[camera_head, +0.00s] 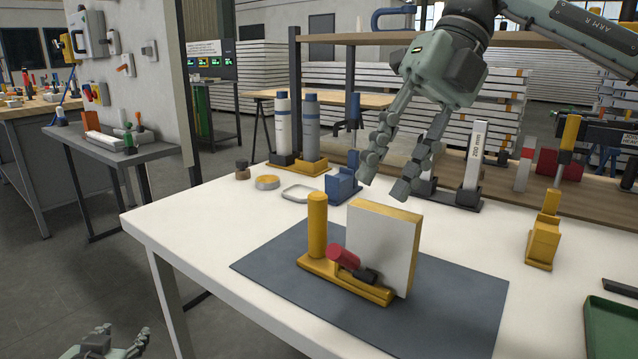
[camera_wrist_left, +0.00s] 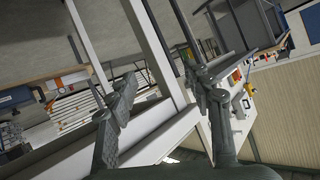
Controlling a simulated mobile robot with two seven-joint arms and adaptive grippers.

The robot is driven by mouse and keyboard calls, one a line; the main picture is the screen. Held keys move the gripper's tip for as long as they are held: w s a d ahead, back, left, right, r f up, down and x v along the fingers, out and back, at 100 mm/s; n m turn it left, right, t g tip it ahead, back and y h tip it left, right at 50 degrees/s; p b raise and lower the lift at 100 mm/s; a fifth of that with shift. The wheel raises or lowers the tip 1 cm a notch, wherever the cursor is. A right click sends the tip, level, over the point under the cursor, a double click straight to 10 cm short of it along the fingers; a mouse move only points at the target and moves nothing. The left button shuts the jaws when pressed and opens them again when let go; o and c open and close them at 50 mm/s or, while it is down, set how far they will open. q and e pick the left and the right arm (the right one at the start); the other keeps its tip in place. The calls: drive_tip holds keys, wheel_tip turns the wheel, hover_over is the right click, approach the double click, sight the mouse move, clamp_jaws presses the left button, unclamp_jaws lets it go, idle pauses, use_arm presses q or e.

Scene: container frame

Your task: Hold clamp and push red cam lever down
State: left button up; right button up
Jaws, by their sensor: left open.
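The clamp has a yellow base (camera_head: 330,277) with a thick upright yellow post (camera_head: 317,226), standing on a dark grey mat (camera_head: 265,262). Its red cam lever (camera_head: 343,256) slants upward to the left from a black part low on the clamp. A white panel with yellow edges (camera_head: 383,243) stands upright right behind the lever. My right gripper (camera_head: 387,182) is open and empty above the panel, its fingers pointing down, apart from the clamp. My left gripper (camera_head: 118,346) is open at the bottom left, off the table; its spread fingers also show in the left wrist view (camera_wrist_left: 166,105).
A blue clamp-like block (camera_head: 343,185), a shallow white dish (camera_head: 298,193) and two bottles stand at the back. A yellow fixture (camera_head: 543,240) stands to the right, a green tray (camera_head: 610,325) at front right. The table's front left is clear. Its white edge crosses the left wrist view.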

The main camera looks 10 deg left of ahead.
use_arm(q)
drive_tip(key=w+d+r+m+t+h, duration=0.2)
drive_tip(key=w+r+t+h, duration=0.15)
drive_tip(key=r, duration=0.55)
drive_tip(key=w+d+r+m+t+h, duration=0.1)
drive_tip(key=w+r+t+h, duration=0.2)
drive_tip(key=r, duration=0.6)
drive_tip(key=w+d+r+m+t+h, duration=0.1)
drive_tip(key=w+d+r+m+t, duration=0.3)
drive_tip(key=r, duration=0.6)
drive_tip(key=w+d+r+m+g+h, duration=0.2)
drive_tip(key=d+r+m+g+h, duration=0.1)
drive_tip(key=d+m+h, duration=0.3)
drive_tip(key=w+d+r+m+g+h, duration=0.1)
drive_tip(key=d+r+m+g+h, duration=0.25)
drive_tip(key=d+h, duration=0.35)
drive_tip(key=m+g+y, duration=1.2)
drive_tip(key=g+y, duration=0.4)
hover_over(318, 229)
drive_tip(key=w, duration=0.2)
drive_tip(key=shift+n, duration=0.25)
drive_tip(key=f, duration=0.6)
drive_tip(key=shift+s+a+f, duration=0.15)
drive_tip(key=shift+a+f, duration=0.05)
drive_tip(key=shift+s+d+f, duration=0.1)
drive_tip(key=shift+f, duration=3.75)
